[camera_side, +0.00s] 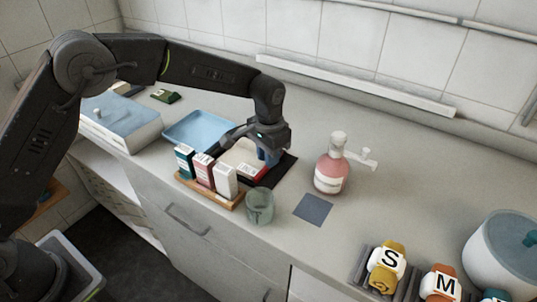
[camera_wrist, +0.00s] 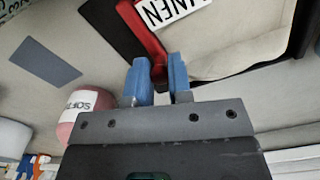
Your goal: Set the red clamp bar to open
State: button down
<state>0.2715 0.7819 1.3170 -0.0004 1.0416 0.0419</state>
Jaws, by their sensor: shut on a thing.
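The red clamp bar (camera_side: 250,172), with a white lettered label, lies over a pale cloth-like piece (camera_side: 240,152) on a dark base (camera_side: 286,172). In the wrist view the red clamp bar (camera_wrist: 148,38) runs from the top edge down to my fingertips, and part of its label shows as "NEN". My gripper (camera_side: 267,157) reaches down at the right part of the bar. In the wrist view the blue fingers of my gripper (camera_wrist: 160,78) are shut on the end of the bar, with that end between them. The exact grip contact is partly hidden.
A wooden tray (camera_side: 210,194) with several small boxes and a green cup (camera_side: 259,206) stand close in front. A pink pump bottle (camera_side: 332,172) and a dark square (camera_side: 312,209) are to the right. A blue tray (camera_side: 198,130) lies behind left.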

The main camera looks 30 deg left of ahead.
jog(key=shift+d, duration=1.75)
jog(key=c, duration=1.1)
grip_release()
jog(key=shift+o, duration=0.3)
jog(key=shift+a, duration=0.1)
notch_tip(320, 180, up, 14)
